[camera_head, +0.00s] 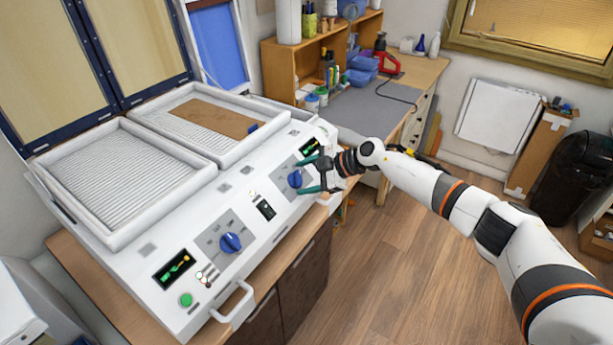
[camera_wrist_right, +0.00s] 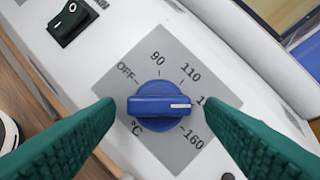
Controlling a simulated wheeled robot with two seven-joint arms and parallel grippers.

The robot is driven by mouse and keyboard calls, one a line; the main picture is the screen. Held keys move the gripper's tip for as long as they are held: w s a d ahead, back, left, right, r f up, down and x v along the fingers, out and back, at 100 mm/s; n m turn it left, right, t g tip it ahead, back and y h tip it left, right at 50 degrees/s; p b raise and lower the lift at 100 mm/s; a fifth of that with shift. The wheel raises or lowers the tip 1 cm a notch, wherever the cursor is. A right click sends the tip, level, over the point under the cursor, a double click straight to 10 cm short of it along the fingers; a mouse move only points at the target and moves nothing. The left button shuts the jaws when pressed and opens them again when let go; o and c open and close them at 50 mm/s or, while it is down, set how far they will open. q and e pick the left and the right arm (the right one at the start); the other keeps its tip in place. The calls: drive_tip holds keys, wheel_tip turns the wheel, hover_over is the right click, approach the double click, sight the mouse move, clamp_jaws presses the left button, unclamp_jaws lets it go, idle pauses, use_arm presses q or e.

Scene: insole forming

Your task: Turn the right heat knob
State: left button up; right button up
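The right heat knob (camera_head: 295,179) is blue and sits on a grey dial plate at the right end of the white machine's front panel. In the right wrist view the knob (camera_wrist_right: 160,105) has a white mark pointing right, toward a label partly hidden by a finger. OFF, 90, 110 and 160 show around it. My right gripper (camera_head: 306,176) is open, its green fingers on either side of the knob. My left gripper is not in view.
The left heat knob (camera_head: 230,243) is on the same panel, with a black rocker switch (camera_head: 264,208) between the knobs. A green button (camera_head: 186,299) and a front handle (camera_head: 233,303) are at the near end. Open floor lies right of the machine.

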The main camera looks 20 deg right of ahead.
drive_tip(key=b+v, duration=0.4)
drive_tip(key=v, duration=0.8)
drive_tip(key=shift+b, duration=0.35)
